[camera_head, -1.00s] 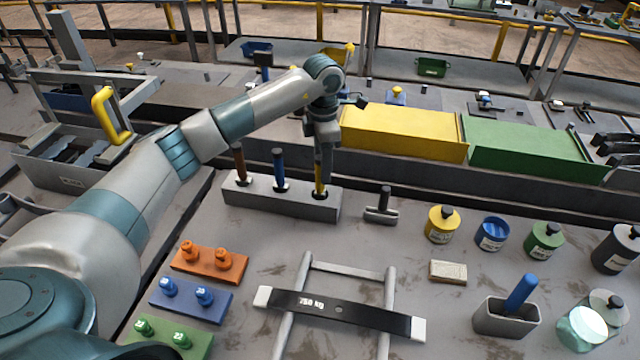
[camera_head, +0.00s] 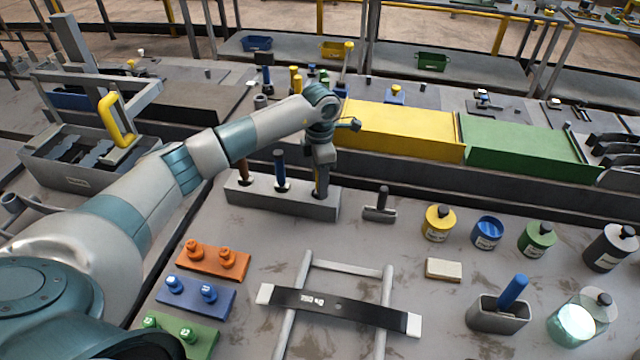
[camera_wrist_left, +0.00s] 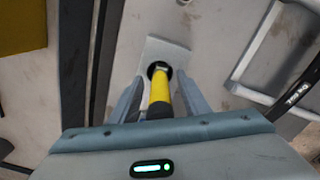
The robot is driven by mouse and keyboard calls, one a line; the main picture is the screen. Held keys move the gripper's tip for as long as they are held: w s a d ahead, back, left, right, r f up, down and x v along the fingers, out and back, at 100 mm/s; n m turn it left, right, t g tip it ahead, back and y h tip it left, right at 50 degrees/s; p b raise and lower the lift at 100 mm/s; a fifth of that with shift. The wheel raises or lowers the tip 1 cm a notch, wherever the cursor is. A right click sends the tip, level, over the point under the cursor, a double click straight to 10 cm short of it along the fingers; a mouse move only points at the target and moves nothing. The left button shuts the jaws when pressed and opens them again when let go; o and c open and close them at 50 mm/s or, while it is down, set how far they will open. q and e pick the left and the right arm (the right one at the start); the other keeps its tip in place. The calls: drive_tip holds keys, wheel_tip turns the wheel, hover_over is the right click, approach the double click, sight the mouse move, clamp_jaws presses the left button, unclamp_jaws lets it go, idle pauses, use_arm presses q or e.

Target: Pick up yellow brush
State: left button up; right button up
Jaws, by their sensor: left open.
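The yellow brush (camera_wrist_left: 160,88) stands upright in the right-hand hole of a grey holder block (camera_head: 285,203). In the head view it is mostly hidden behind my left gripper (camera_head: 321,185). In the left wrist view the yellow handle, with a dark end, lies between the two fingers of my left gripper (camera_wrist_left: 160,94), which are open with one on each side. I cannot tell whether either finger touches it. My right gripper is not in view.
A black-handled scraper (camera_head: 382,205) stands to the right. A frame with a dark bar (camera_head: 335,309) lies in front.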

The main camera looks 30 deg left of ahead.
use_arm(q)
clamp_jaws()
drive_tip(key=shift+r, duration=0.15)
drive_tip(key=shift+w+r+b, duration=0.1)
drive_tip(key=shift+r+b, duration=0.4)
drive_tip(key=shift+r, duration=0.1)
wheel_tip(320, 180, up, 7)
drive_tip(key=b, duration=0.3)
drive_tip(key=shift+r, duration=0.8)
